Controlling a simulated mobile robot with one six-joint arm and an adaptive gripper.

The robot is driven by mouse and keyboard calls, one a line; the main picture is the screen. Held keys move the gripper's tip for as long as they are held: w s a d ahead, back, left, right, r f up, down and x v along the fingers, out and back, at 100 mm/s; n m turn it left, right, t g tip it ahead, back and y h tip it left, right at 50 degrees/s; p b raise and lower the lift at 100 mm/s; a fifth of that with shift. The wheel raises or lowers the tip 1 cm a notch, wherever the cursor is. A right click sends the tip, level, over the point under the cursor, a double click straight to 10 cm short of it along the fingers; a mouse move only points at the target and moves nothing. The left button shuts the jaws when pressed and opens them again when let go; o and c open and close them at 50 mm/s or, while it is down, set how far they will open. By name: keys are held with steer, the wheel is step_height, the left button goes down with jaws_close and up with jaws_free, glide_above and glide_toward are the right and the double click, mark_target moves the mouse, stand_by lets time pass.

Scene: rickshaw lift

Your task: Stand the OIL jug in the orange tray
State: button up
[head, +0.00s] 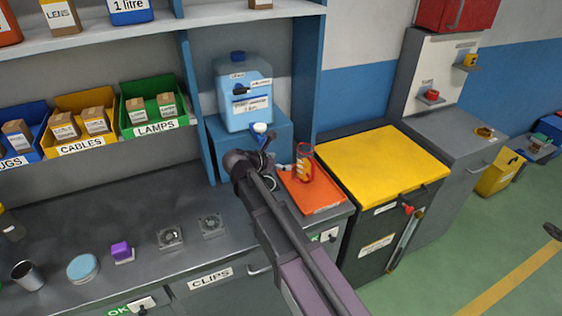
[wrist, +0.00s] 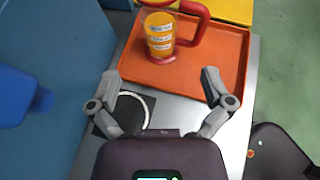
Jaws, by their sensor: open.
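The jug (head: 304,168) is clear with orange contents and a red handle; its label is too small to read. It stands upright in the orange tray (head: 322,202), towards its back left. In the wrist view the jug (wrist: 159,38) stands on the orange tray (wrist: 222,52), its handle to the right. My gripper (wrist: 161,84) is open and empty, its fingers apart and short of the jug. In the head view my gripper (head: 266,158) is left of the tray, partly hidden by my arm.
A blue container (head: 243,95) stands on a blue box (head: 225,145) behind my gripper. A yellow-topped cabinet (head: 382,160) is right of the tray. A dark pad with a white ring (wrist: 148,104) lies on the counter before the tray. Shelf bins (head: 85,120) are at left.

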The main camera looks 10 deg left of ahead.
steer(key=shift+d, duration=0.15)
stand_by(0.3)
steer(key=s+d+f+m+g, duration=0.2)
steer(key=d+m, duration=0.2)
steer(key=d, duration=0.2)
steer(key=s+d+f+m+g+y, duration=0.1)
steer(key=s+d+f+m+g, duration=0.1)
steer(key=d+m, duration=0.2)
steer(key=s+d+f+m+g, duration=0.2)
steer(key=d+m, duration=0.3)
steer(key=d, duration=0.4)
steer(key=shift+f+y, duration=0.3)
steer(key=shift+y, duration=0.1)
steer(key=s+d+f+m+g+y, duration=0.3)
steer(key=s+d+m+y, duration=0.2)
steer(key=s+d+m, duration=0.6)
steer(key=shift+s+d+m+g+y, duration=0.2)
steer(key=shift+s+m+g+y, duration=0.25)
steer(key=shift+m, duration=1.75)
steer(key=shift+f, duration=0.15)
steer(key=shift+c, duration=0.2)
